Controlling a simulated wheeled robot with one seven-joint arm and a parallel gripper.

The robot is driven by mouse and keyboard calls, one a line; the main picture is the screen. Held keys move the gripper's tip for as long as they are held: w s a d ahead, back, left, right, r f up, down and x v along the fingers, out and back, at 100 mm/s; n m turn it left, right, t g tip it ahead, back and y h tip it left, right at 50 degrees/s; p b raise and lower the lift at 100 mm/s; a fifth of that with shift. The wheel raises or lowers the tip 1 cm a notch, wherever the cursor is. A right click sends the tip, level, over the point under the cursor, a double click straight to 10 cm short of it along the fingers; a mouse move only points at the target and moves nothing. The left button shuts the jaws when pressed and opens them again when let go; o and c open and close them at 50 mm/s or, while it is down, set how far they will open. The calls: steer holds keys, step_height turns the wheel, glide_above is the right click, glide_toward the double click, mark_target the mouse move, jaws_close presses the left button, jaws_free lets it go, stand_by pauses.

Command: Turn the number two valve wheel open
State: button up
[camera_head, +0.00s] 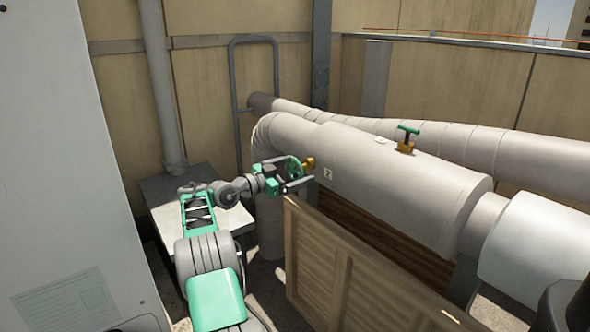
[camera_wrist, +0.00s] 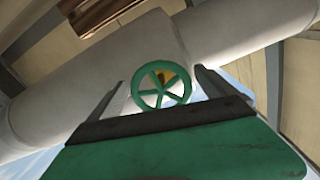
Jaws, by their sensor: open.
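The green spoked valve wheel (camera_head: 293,168) sits on a brass stem (camera_head: 309,163) at the near side of the wrapped pipe, beside a small plate marked 2 (camera_head: 328,174). My gripper (camera_head: 291,177) is at the wheel, with its jaws open. In the wrist view the wheel (camera_wrist: 161,92) shows face-on between the two fingers of my gripper (camera_wrist: 158,78), with one finger on each side. I cannot tell whether either finger touches the rim. Part of the brass stem shows behind the spokes.
A slatted wooden panel (camera_head: 350,265) stands below and right of my gripper. A grey cabinet (camera_head: 60,170) fills the left. A metal rail (camera_head: 235,90) stands behind.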

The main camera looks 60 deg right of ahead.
steer(key=c, duration=1.4)
